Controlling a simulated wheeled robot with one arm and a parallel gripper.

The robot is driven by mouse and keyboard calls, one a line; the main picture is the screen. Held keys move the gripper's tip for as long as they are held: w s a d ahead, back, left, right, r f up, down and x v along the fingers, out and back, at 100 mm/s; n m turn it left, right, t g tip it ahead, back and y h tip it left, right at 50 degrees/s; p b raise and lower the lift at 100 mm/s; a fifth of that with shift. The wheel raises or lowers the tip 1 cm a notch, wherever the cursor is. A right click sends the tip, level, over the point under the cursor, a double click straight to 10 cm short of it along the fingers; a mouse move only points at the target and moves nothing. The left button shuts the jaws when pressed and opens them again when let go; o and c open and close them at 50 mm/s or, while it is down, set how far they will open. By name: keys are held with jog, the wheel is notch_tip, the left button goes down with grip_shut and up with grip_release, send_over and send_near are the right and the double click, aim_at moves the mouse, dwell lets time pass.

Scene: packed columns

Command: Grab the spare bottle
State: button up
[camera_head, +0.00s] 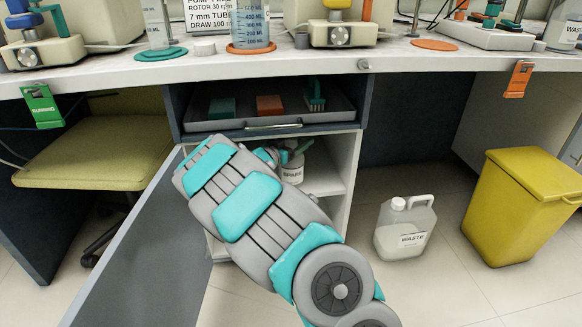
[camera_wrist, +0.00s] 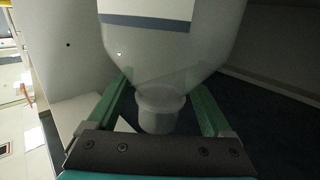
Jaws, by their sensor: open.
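The two green fingers are open, one on each side of the neck. I cannot tell whether either finger touches it. In the head view my arm reaches into the cabinet and mostly hides the gripper.
The cabinet door (camera_head: 150,255) is swung open at the left. An open drawer (camera_head: 270,126) holding small items sits above the compartment. A waste jug (camera_head: 404,228) and a yellow bin (camera_head: 520,205) stand on the floor at right. A green chair (camera_head: 100,152) is at left.

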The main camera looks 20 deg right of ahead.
jog(key=shift+c, duration=0.2)
grip_shut()
dwell(0.4)
